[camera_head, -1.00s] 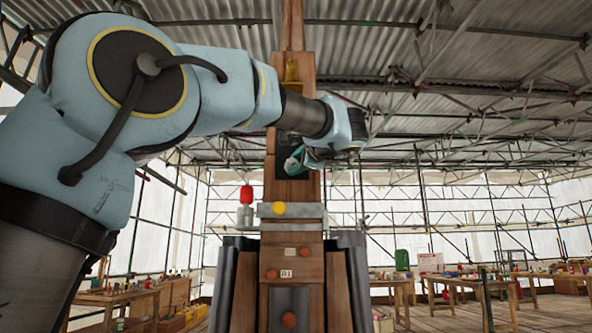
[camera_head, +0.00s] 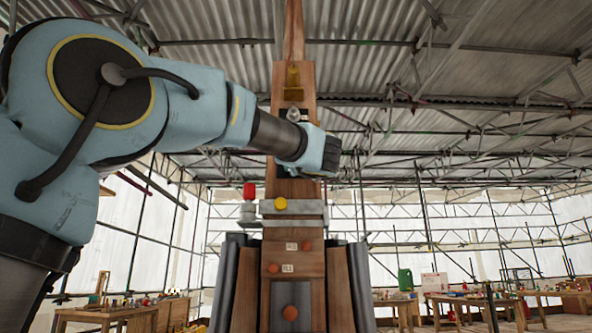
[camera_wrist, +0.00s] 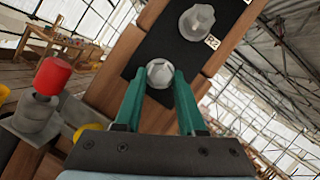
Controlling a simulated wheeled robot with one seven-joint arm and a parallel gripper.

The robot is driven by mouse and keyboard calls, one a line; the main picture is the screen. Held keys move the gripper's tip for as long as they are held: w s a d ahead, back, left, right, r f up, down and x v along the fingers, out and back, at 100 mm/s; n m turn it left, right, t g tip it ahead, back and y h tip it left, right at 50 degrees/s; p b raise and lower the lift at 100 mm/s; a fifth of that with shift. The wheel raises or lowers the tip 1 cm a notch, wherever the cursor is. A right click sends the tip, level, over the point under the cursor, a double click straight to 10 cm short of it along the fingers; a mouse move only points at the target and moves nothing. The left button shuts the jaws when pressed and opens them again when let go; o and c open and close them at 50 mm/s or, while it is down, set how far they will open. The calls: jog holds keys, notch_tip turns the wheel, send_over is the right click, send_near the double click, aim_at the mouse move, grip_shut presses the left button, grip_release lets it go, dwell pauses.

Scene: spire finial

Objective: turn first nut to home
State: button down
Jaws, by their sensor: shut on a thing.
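In the wrist view, my gripper (camera_wrist: 161,82) has its two green fingers on either side of a silver-grey nut (camera_wrist: 159,74). The fingers are shut on this nut, which sits on a black plate (camera_wrist: 140,52) on the wooden spire. A second, larger-looking grey nut (camera_wrist: 197,21) stands farther along the plate, clear of the fingers, with a small tag (camera_wrist: 212,42) beside it. In the head view, a pale nut (camera_head: 293,114) shows above my wrist. My wrist hides the fingers and the held nut there.
A red cylinder (camera_wrist: 52,76) on a grey stand is to the left in the wrist view. In the head view, a grey ledge with a yellow ball (camera_head: 281,204) crosses the spire (camera_head: 295,240) below my wrist. Workbenches (camera_head: 480,298) stand well back.

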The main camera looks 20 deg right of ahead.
jog(key=shift+f+m+h+b, duration=0.15)
jog(key=shift+m+h+b, duration=0.2)
jog(key=shift+m+h, duration=0.45)
jog(key=shift+m, duration=0.4)
jog(key=c, duration=0.5)
grip_release()
jog(key=shift+a, duration=0.1)
jog(key=b+v, duration=0.2)
jog(key=v, duration=0.8)
jog(key=shift+s+b, duration=0.35)
jog(key=shift+b, duration=0.05)
